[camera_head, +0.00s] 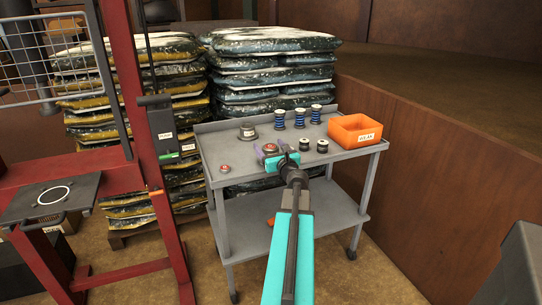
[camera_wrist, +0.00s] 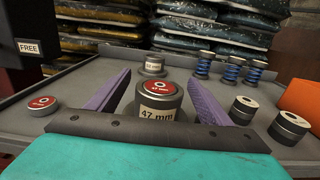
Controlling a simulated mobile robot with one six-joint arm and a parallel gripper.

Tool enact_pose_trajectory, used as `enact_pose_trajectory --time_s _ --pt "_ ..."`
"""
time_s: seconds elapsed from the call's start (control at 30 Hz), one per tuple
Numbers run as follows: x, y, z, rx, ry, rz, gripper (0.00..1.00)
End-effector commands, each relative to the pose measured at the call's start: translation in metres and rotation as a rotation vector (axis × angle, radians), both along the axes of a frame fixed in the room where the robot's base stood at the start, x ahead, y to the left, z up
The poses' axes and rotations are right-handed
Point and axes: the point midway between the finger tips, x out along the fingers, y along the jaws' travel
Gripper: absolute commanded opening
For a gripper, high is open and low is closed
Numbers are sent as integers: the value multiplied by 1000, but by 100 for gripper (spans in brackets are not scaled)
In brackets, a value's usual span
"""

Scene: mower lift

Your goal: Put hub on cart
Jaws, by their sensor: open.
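The grey cart (camera_head: 233,167) has several parts on its top, and none is readably marked as the hub. A grey cylinder with a red top and a "47 mm" label (camera_wrist: 158,103) stands upright on the cart between my fingers; it also shows in the head view (camera_head: 270,148). My gripper (camera_wrist: 160,79) is open around it, with a visible gap on each side, and its lower front is hidden by my gripper's body. A grey flanged part with a label (camera_head: 248,131) stands farther back on the cart, beyond my fingertips.
A small red-topped disc (camera_head: 225,169) lies at left. Several blue springs (camera_head: 298,118) stand at the back, two dark rollers (camera_head: 322,146) at right, beside an orange bin (camera_head: 355,131). Stacked bags (camera_head: 275,70) stand behind. A red frame (camera_head: 125,75) with a small platform (camera_head: 50,198) is left.

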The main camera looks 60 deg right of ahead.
Motion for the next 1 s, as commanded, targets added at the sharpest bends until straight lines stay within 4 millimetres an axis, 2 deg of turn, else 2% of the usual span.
enact_pose_trajectory --time_s 0.33,0.97,1.0 --pt "22 -18 0 0 0 0 73" --pt "24 -18 0 0 0 0 73" --pt "24 -18 0 0 0 0 70"
